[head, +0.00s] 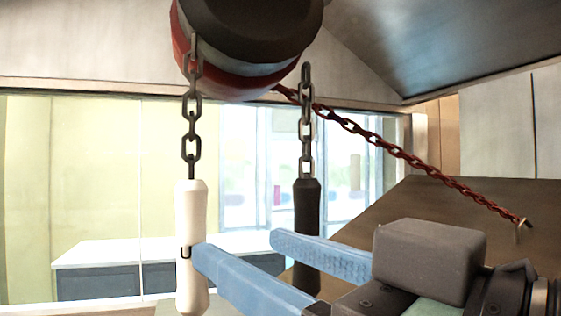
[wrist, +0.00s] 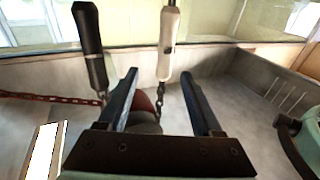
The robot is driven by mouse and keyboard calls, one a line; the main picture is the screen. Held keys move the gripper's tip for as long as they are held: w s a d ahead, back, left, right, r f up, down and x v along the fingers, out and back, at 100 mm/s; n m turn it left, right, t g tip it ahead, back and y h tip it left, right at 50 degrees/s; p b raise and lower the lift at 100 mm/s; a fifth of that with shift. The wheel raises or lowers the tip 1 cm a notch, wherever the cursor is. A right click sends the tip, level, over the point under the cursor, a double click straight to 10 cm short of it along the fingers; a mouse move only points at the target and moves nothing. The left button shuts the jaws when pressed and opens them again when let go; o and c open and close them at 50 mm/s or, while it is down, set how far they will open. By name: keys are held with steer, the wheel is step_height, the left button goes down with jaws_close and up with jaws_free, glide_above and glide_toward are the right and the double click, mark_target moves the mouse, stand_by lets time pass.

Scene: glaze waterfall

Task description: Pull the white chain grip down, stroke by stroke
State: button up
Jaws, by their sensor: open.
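The white chain grip (head: 191,215) hangs upright on a dark chain (head: 191,130) at the left in the head view. It carries a small dark mark low on its side. My gripper (head: 236,244) is open and empty, with two blue fingers reaching in from the right. The near fingertip overlaps the grip's right edge in that view. In the wrist view, the white grip (wrist: 169,30) lines up with the gap between the fingers of my gripper (wrist: 160,74). I cannot tell whether it is between them or just beyond the tips.
A black grip (head: 307,205) hangs on its own chain to the right, close to the far finger. A round dark and red drum (head: 250,40) is above. A red chain (head: 400,152) slants down right to a hook. A counter (head: 110,252) stands behind.

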mark_target(176, 225)
steer(key=shift+n+g, duration=0.3)
steer(key=shift+g, duration=0.3)
steer(key=p+x, duration=0.1)
steer(key=x, duration=1.1)
steer(key=shift+s+a+r, duration=0.1)
steer(key=shift+a+r, duration=0.1)
steer(key=shift+a, duration=0.05)
steer(key=shift+c, duration=0.2)
jaws_close()
steer(key=shift+f, duration=0.1)
